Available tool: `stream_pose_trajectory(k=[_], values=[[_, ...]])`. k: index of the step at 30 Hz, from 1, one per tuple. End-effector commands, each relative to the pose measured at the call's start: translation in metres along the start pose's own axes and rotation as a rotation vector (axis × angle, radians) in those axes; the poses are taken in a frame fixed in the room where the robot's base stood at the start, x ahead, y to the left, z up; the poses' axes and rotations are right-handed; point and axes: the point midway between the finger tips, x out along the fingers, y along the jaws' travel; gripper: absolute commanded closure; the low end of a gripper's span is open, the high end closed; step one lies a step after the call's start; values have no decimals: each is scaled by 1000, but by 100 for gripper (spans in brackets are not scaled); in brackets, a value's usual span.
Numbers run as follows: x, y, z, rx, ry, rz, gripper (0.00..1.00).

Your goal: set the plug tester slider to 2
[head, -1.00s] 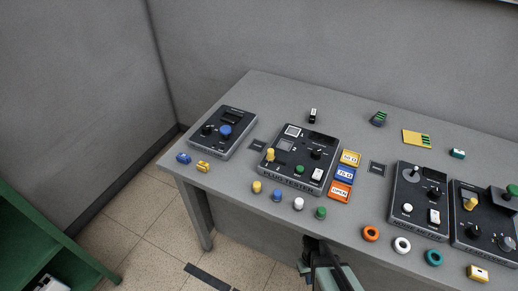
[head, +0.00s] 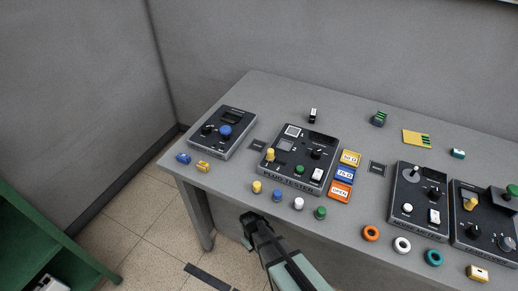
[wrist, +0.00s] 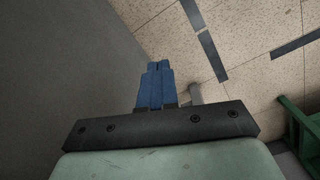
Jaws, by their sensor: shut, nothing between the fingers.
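The plug tester (head: 300,160) is a dark box with a label on its front edge, near the middle of the table in the head view. It carries a yellow knob (head: 270,154) at its left, a black knob (head: 316,153), a green button (head: 300,169) and a white switch (head: 317,175). Which part is the slider, and its setting, is too small to tell. My gripper (head: 247,217) is in front of the table's front edge, below the tester, touching nothing. In the wrist view its blue fingers (wrist: 156,84) are together and empty, with the floor behind them.
Small yellow, blue, white and green (head: 320,213) plugs stand along the table's front edge before the tester. Labelled blocks (head: 345,174) lie at its right. Another device with a blue knob (head: 225,131) stands left; more devices (head: 420,200) stand right. A green shelf (head: 45,235) is at lower left.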

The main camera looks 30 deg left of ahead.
Motion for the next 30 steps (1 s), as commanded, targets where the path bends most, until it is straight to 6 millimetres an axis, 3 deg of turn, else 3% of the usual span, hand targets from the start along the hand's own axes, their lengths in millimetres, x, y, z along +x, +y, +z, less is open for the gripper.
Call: stream_pose_trajectory(k=[11,16,21,30], values=[[-48,-79,-83,-217,105,55,100],[-86,-122,-116,-264,146,74,100],[-131,-148,-136,-215,165,86,100],[-210,-169,-148,-9,162,95,100]])
